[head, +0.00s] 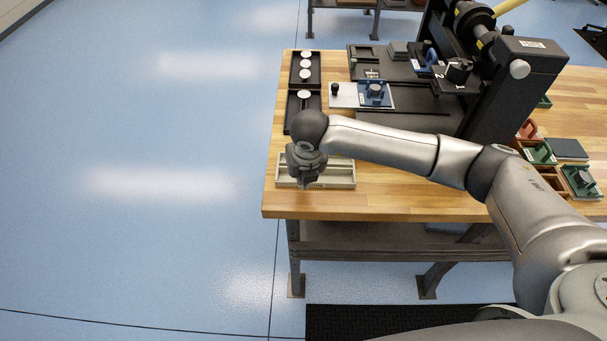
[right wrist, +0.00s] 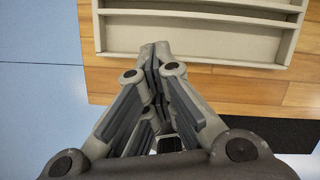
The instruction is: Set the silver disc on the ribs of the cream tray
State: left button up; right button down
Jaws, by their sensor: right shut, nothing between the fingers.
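The cream tray (head: 343,183) lies near the front left corner of the wooden table. My right gripper (head: 309,184) is over its left part in the head view and hides some of it. In the right wrist view the gripper (right wrist: 155,50) is shut and empty, its tips at the near edge of the cream tray (right wrist: 200,50). The visible part of that tray has long ribs and holds nothing. Pale round discs sit in two black trays behind: several in the far one (head: 294,70) and one disc (head: 304,94) in the nearer one. I cannot tell which is the silver disc.
A large black press (head: 510,85) stands on the table's right half. A light plate (head: 345,96) with a blue fixture (head: 375,92) lies left of it. Green fixtures (head: 541,153) sit at the far right. The table (head: 400,205) is bare along its front edge.

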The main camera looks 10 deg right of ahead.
jog(key=shift+s+a, duration=2.6)
jog(key=shift+a, duration=0.2)
dwell(5.2)
